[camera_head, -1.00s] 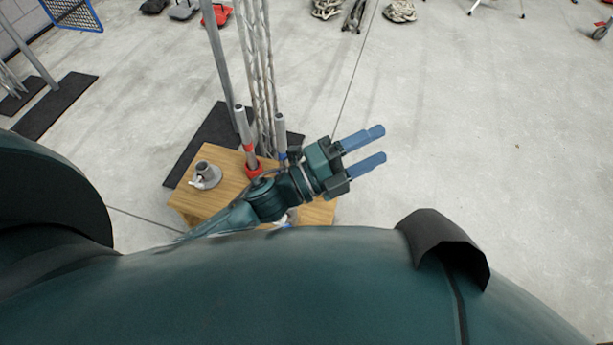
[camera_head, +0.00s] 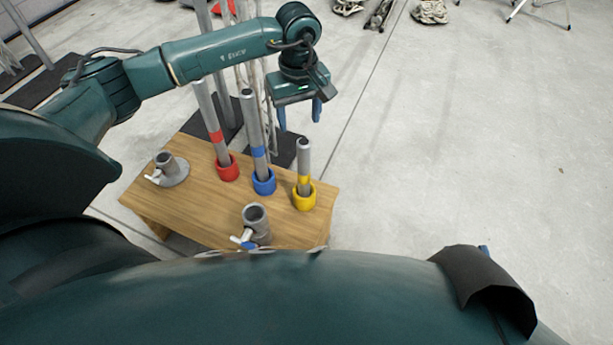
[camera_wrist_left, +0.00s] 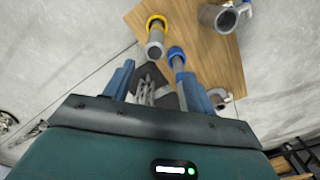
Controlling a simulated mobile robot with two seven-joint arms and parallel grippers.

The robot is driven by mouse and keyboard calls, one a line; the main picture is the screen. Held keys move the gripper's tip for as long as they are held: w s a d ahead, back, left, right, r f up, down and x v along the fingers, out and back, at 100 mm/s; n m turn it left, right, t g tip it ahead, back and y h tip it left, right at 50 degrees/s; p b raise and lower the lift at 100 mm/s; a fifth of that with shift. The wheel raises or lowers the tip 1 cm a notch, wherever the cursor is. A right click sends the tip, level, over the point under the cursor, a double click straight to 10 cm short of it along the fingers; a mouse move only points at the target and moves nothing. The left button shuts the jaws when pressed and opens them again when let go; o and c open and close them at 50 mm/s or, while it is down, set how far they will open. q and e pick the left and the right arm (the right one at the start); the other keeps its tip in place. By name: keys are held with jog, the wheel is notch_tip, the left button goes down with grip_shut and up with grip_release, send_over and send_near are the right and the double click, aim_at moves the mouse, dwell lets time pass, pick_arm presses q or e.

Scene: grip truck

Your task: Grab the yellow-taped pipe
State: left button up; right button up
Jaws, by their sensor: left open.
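The yellow-taped pipe (camera_head: 304,162) is a short grey tube standing upright in a yellow ring holder (camera_head: 304,197) at the table's right end. It also shows in the left wrist view (camera_wrist_left: 155,42), beyond the fingertips, with its open end toward the camera. My left gripper (camera_head: 300,118) is open and empty, fingers pointing down, above and behind the pipe in the head view. In the left wrist view its two blue fingers (camera_wrist_left: 158,85) are apart, and the pipe is not between them. My right gripper is not in view.
A blue-taped pipe (camera_head: 252,125) and a red-taped pipe (camera_head: 212,125) stand in matching rings left of it. Grey clamp fittings (camera_head: 255,222) (camera_head: 172,172) sit on the wooden table (camera_head: 195,205). Metal stands rise behind. The floor to the right is clear.

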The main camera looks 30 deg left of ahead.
aim_at(304, 151)
pick_arm(q)
notch_tip(304, 151, down, 6)
jog(key=shift+s+d+f+b, duration=0.1)
jog(key=shift+f+b, duration=0.1)
jog(key=shift+b, duration=0.4)
jog(key=f, duration=0.1)
jog(key=f+b, duration=0.1)
jog(key=f, duration=0.2)
jog(key=shift+w+d+f+b, duration=0.2)
jog(key=shift+w+b, duration=0.1)
jog(key=shift+w, duration=0.1)
jog(key=shift+f, duration=0.4)
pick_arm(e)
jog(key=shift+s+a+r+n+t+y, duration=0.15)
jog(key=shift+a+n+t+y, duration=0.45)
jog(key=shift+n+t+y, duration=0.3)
pick_arm(q)
jog(key=shift+c, duration=0.5)
grip_shut()
